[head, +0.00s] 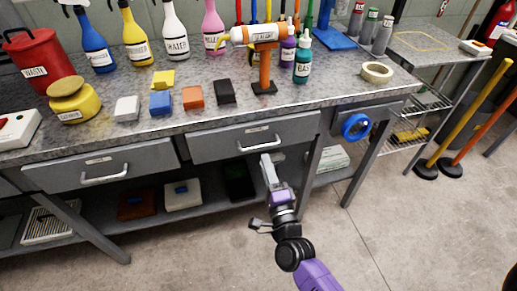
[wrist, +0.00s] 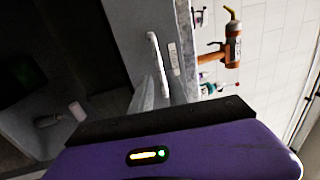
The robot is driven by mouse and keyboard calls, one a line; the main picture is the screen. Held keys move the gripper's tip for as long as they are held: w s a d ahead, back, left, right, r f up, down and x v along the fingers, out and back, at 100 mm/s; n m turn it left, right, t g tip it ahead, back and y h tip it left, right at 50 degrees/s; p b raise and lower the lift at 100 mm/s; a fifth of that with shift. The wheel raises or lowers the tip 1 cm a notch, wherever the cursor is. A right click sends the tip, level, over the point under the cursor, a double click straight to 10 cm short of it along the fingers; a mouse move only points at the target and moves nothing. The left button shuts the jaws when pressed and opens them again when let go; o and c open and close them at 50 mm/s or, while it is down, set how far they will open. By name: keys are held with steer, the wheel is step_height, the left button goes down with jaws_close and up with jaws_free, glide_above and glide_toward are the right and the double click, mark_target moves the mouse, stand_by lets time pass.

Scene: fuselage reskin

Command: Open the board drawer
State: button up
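Two grey drawers with silver bar handles are under the bench top; their small labels are too small to read. The left drawer (head: 134,161) also looks closed. My gripper (head: 267,162) is in front of and just below the middle drawer's handle, with no clear contact. In the wrist view, the drawer handle (wrist: 157,60) appears beyond grey finger-like shapes, beside a pale label (wrist: 173,58). The gap between the fingers is unclear.
The bench top (head: 320,97) holds bottles, coloured blocks, a tape roll (head: 376,72) and an orange stand (head: 264,75). A blue ring (head: 355,126) hangs at the bench's right end. Boxes sit on the lower shelf (head: 100,222). The floor in front is clear.

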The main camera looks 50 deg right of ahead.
mark_target(261, 147)
steer(key=x, duration=0.6)
steer(key=shift+w+d+r+p, duration=0.1)
steer(key=shift+w+d+p, duration=0.1)
steer(key=shift+p, duration=0.1)
jaws_close()
stand_by(1.1)
